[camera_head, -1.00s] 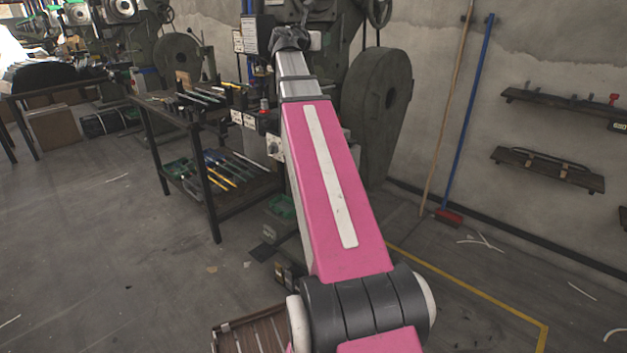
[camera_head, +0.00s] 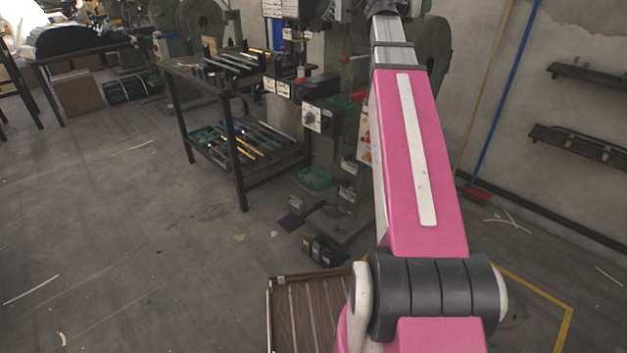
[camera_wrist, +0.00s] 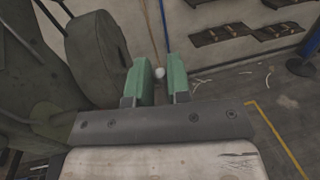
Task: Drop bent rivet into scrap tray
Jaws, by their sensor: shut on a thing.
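My gripper (camera_wrist: 159,70) shows in the wrist view with two green fingers. A small, pale, rounded end of the rivet (camera_wrist: 159,73) shows between them, and they are shut on it. The rest of the rivet is hidden, so I cannot see its bend. In the head view my arm reaches up past the top edge, so the gripper does not show there. A small green tray (camera_head: 314,178) sits low at the foot of the press. I cannot tell whether it is the scrap tray.
The dark press (camera_head: 335,130) stands left of my arm. A two-tier metal table (camera_head: 215,85) with tools is beside it. Wall shelves (camera_head: 580,145) and a blue pole (camera_head: 492,100) are at right. Open floor lies left.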

